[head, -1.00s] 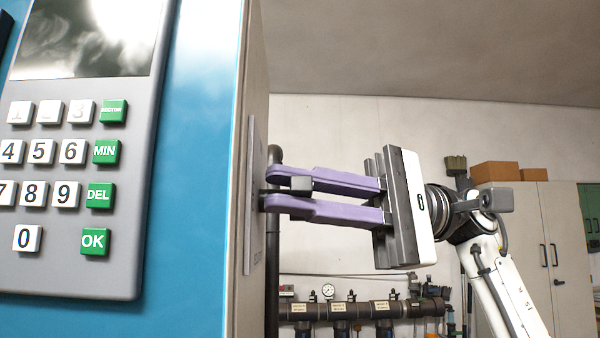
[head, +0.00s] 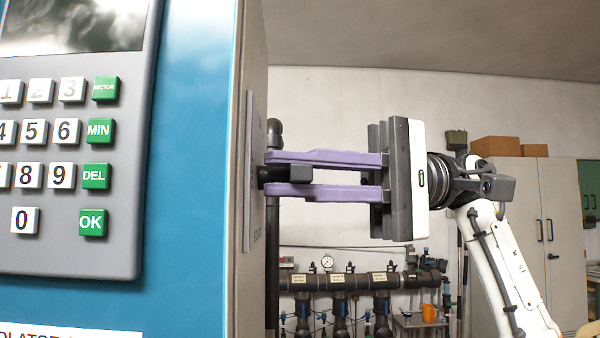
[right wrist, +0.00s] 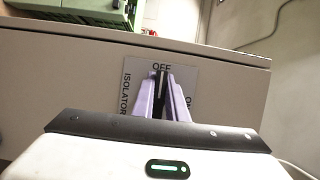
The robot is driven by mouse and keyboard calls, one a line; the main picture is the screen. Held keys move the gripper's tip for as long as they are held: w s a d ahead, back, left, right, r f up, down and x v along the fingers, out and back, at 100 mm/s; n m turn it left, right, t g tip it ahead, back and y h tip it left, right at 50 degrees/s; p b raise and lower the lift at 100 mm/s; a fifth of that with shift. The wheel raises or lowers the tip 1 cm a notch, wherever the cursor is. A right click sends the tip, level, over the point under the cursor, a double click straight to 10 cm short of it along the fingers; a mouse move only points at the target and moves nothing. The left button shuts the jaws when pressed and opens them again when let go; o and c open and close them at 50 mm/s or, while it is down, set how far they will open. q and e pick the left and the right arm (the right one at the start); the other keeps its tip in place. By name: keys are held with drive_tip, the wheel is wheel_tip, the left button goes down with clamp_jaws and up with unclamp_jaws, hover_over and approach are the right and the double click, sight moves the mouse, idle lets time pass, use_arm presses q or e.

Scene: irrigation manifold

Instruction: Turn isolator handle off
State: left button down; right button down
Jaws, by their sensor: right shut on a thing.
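The isolator handle (head: 285,175) is a dark bar on the side face of the blue cabinet (head: 197,200). My right gripper (head: 268,173) has two long purple fingers, one above and one below the handle, closed on it. In the right wrist view the dark handle (right wrist: 160,88) lies between the fingers, its far end just under the word OFF on the pale isolator plate (right wrist: 132,80). ON is at the plate's right, partly hidden by a finger. The fingers cover much of the handle. My left gripper is out of view.
A grey keypad panel (head: 120,230) with a screen fills the cabinet front at left. Behind stand a dark pipe manifold (head: 340,281) with a gauge, an orange cup (head: 429,313), and beige lockers (head: 545,225) topped with boxes. Open air lies right of the cabinet side.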

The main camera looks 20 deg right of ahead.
drive_tip(key=c, duration=1.8)
unclamp_jaws()
drive_tip(key=shift+o, duration=0.2)
drive_tip(key=w+d, duration=0.1)
drive_tip(key=d, duration=0.9)
drive_tip(key=shift+b, duration=0.35)
drive_tip(key=shift+w+d, duration=0.1)
